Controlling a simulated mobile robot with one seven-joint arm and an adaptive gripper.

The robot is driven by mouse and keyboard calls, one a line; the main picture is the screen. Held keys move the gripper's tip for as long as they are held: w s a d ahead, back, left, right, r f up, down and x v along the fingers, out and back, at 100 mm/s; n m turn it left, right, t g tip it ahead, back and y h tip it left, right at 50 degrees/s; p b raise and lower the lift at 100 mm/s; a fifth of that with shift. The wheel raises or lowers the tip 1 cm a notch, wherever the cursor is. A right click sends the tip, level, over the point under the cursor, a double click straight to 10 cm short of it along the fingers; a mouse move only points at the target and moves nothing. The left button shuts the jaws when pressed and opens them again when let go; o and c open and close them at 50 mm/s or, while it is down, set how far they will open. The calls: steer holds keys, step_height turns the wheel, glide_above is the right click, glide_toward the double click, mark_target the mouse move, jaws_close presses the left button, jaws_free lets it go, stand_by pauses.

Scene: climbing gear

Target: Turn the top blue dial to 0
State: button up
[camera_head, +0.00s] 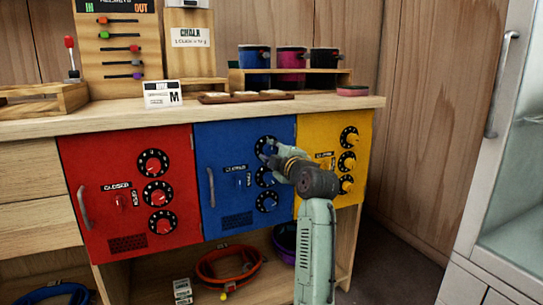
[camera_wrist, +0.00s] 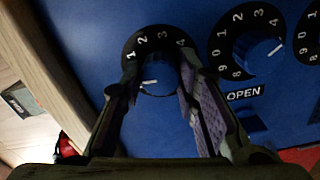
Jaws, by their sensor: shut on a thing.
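The top blue dial (camera_head: 266,144) is on the blue door, partly hidden by my gripper (camera_head: 270,158) in the head view. In the wrist view, the top blue dial (camera_wrist: 158,84) has a black ring with the digits 1, 2, 3 and 4 showing. Its lower digits, including any 0, are hidden. A white mark shows on its knob, pointing left in that view; I cannot tell which digit it meets. My gripper (camera_wrist: 157,76) has one finger on each side of the knob and is shut on it.
The middle blue dial (camera_wrist: 256,46) sits close beside, with an OPEN label (camera_wrist: 243,94) near it. A red door (camera_head: 128,190) and a yellow door (camera_head: 335,150) flank the blue door (camera_head: 215,190). The wooden counter (camera_head: 200,114) overhangs above. A glass-fronted cabinet (camera_head: 500,170) stands at right.

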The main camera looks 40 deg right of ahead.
steer(key=shift+n, duration=0.6)
steer(key=o, duration=1.2)
steer(key=shift+c, duration=0.2)
steer(key=v, duration=1.2)
